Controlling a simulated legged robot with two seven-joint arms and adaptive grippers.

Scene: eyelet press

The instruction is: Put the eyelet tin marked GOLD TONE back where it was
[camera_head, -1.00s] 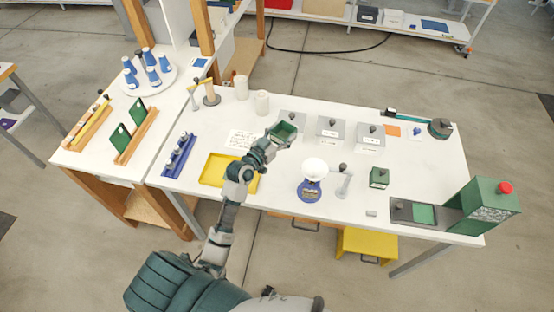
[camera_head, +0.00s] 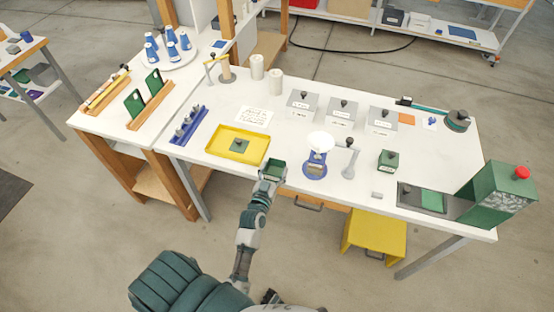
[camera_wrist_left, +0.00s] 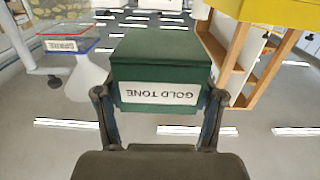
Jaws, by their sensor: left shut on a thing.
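The green eyelet tin (camera_head: 273,168) is held by my left gripper (camera_head: 270,178) at the table's front edge, between the yellow tray and the blue scale. It looks open at the top in the head view. In the left wrist view the tin (camera_wrist_left: 160,60) fills the middle, with its GOLD TONE label upside down, and the gripper's fingers (camera_wrist_left: 160,112) press its two sides. A dark green lid with a knob (camera_head: 239,146) lies in the yellow tray (camera_head: 222,151). My right gripper is not in view.
The blue scale (camera_head: 316,168) with a white bowl stands right of the tin, beside a grey post (camera_head: 349,160). A closed green tin (camera_head: 388,160) and a green press (camera_head: 495,195) stand farther right. Grey lidded boxes (camera_head: 341,112) line the back.

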